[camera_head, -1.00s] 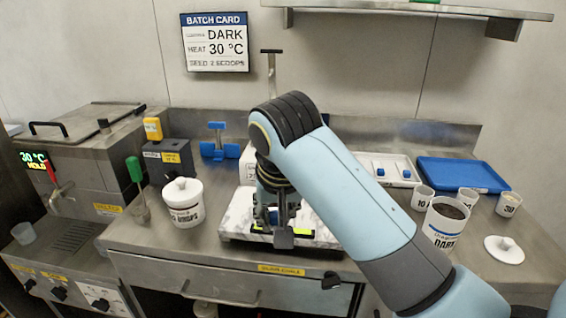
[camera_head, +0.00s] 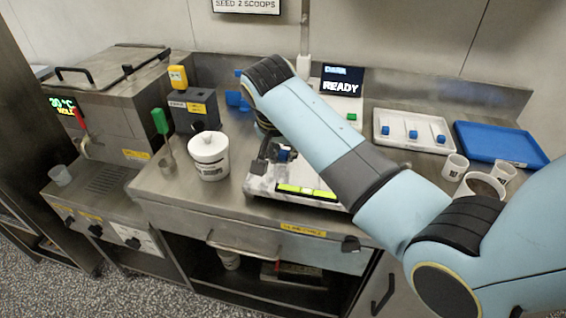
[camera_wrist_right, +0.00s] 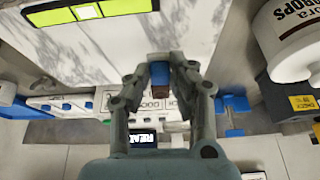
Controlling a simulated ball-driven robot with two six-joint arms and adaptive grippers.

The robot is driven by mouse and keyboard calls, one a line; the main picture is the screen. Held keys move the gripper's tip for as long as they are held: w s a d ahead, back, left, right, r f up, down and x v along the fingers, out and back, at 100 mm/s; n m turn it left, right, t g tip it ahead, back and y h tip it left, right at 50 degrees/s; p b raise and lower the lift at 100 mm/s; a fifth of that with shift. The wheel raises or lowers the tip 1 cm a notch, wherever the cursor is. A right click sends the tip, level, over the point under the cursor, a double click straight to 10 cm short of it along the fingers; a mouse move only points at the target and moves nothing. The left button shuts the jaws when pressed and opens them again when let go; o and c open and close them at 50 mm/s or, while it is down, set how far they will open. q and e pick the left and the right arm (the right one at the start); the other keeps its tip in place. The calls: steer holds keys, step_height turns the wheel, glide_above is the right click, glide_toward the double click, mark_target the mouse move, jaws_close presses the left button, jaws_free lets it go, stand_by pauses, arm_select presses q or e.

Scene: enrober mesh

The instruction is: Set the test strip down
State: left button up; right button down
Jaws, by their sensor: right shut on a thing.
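In the right wrist view the gripper (camera_wrist_right: 160,68) is shut on the test strip (camera_wrist_right: 160,74), which shows a blue end and a dark brown part between the fingers. A bit of blue also shows at the fingers in the head view. The marble slab (camera_wrist_right: 185,25) lies beyond the fingertips in the wrist view. I cannot tell whether the strip touches it. My left gripper is not in view.
A yellow-green bar (camera_head: 305,190) lies on the slab's front. A white lidded tub (camera_head: 209,160) stands to its left. A white tray (camera_head: 385,137) with blue-ended pieces and a blue tray (camera_head: 500,145) are at the right. A READY screen (camera_head: 341,82) stands behind.

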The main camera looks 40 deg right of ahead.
mark_target(282, 164)
step_height(282, 164, down, 3)
steer(key=shift+s+r, duration=0.1)
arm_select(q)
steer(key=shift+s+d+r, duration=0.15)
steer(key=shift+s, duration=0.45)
arm_select(e)
steer(key=shift+f, duration=0.35)
steer(key=shift+f, duration=0.1)
steer(key=c, duration=1.1)
jaws_free()
steer(key=shift+c, duration=0.2)
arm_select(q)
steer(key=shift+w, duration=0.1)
arm_select(e)
steer(key=v, duration=1.2)
